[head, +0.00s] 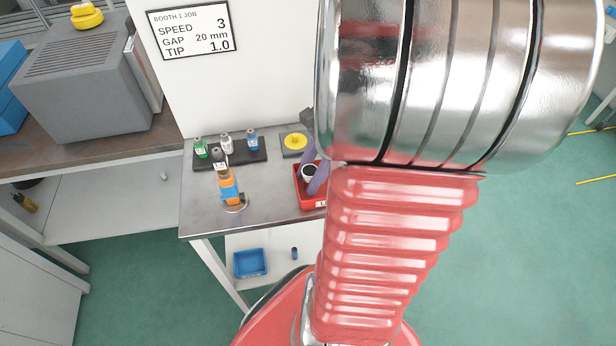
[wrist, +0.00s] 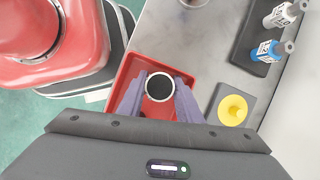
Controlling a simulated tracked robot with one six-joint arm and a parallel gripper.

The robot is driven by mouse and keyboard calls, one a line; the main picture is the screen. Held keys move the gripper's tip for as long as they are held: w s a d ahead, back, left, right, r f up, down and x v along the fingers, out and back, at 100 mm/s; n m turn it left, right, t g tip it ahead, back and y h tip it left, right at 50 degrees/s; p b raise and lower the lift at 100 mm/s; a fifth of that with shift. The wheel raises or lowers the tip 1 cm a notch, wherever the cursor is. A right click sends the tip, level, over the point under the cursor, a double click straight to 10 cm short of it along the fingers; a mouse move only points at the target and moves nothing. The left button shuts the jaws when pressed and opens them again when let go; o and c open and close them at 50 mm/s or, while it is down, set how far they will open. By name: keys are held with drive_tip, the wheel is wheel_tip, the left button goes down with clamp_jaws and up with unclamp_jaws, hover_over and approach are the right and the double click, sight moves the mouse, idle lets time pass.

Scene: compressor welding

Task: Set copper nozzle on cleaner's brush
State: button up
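My gripper (wrist: 160,80) has its two purple fingers on opposite sides of a pale round piece (wrist: 159,74) with a dark hollow top. The fingers look close against it, but I cannot tell whether they grip it. The piece is over or in a red tray (wrist: 124,80); its height is unclear, and its copper colour does not show. In the head view the pale piece (head: 310,172) is partly covered by a finger. An orange upright device (head: 228,188) with a blue band stands left of the red tray, with a brownish labelled part (head: 220,158) at its top. I cannot make out a brush.
A black holder (head: 208,162) with green, white and blue labelled bottles stands at the back of the bench. A yellow piece (wrist: 233,108) sits on a grey pad beside the red tray. A blue bin (head: 250,263) is on the lower shelf.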

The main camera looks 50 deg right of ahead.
sight(310, 170)
drive_tip(key=shift+c, duration=0.5)
clamp_jaws()
wheel_tip(310, 170, up, 10)
drive_tip(key=shift+r, duration=0.1)
idle(0.6)
idle(0.4)
drive_tip(key=shift+c, duration=1.6)
unclamp_jaws()
clamp_jaws()
